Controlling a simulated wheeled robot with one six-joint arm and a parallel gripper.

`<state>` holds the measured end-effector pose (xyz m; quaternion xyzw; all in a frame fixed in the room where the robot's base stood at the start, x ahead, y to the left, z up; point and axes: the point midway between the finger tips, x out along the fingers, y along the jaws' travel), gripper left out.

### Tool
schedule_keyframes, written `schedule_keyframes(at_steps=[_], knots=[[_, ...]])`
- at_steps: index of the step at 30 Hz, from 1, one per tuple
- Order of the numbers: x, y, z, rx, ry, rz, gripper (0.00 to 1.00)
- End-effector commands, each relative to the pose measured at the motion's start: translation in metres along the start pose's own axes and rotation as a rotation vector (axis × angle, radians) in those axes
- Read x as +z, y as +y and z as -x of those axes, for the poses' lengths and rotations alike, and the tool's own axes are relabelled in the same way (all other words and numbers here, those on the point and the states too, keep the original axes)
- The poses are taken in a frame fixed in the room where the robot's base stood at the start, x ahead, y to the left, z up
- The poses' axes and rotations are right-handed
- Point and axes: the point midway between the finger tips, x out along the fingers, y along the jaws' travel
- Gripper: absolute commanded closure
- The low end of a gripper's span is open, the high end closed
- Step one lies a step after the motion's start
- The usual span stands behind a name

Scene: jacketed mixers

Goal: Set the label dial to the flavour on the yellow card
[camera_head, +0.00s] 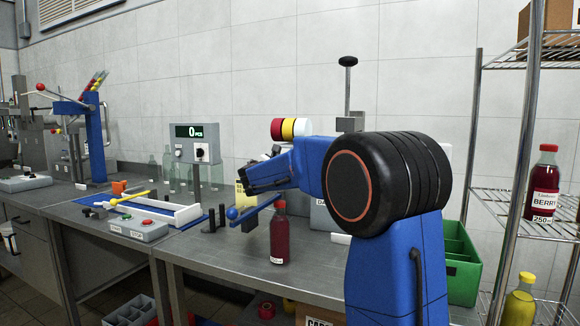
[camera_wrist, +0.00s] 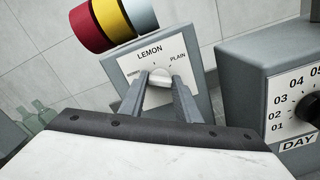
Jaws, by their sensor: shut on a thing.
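In the wrist view, the label dial plate (camera_wrist: 140,58) is marked LEMON at the top and PLAIN at the right; a smaller word at the left is partly covered. My gripper (camera_wrist: 160,80) is shut on the grey dial knob (camera_wrist: 160,74), one finger on each side. Which word the knob points to is not clear. In the head view, my gripper (camera_head: 258,180) reaches left from the blue arm, and the dial is hidden behind it. A yellow card (camera_head: 241,196) shows partly beside the gripper; its writing is too small to read.
Red, yellow and white label rolls (camera_head: 289,129) sit above the dial. A DAY dial box (camera_wrist: 268,90) stands close at the right in the wrist view. A red bottle (camera_head: 279,235) stands at the bench's front. A green crate (camera_head: 462,265) and wire shelf (camera_head: 500,200) are at the right.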

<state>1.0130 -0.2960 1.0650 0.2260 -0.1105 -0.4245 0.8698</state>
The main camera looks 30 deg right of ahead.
Motion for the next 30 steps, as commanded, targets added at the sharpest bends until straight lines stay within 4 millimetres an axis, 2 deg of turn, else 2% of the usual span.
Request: schedule_keyframes(at_steps=[8, 9, 10, 11, 19, 23, 26, 30], knots=[[-0.003, -0.001, 0.0, -0.001, 0.004, 0.002, 0.93], [-0.003, -0.001, 0.0, -0.001, 0.004, 0.002, 0.61], [-0.003, -0.001, 0.0, -0.001, 0.003, 0.002, 0.54], [-0.003, -0.001, 0.0, -0.001, 0.003, 0.002, 0.52], [-0.001, 0.0, 0.001, -0.001, 0.001, 0.001, 0.52], [-0.001, 0.0, 0.007, 0.001, 0.001, 0.0, 0.52], [-0.001, 0.001, 0.019, 0.001, 0.002, 0.0, 0.52], [-0.001, 0.001, 0.046, 0.003, 0.002, 0.0, 0.52]])
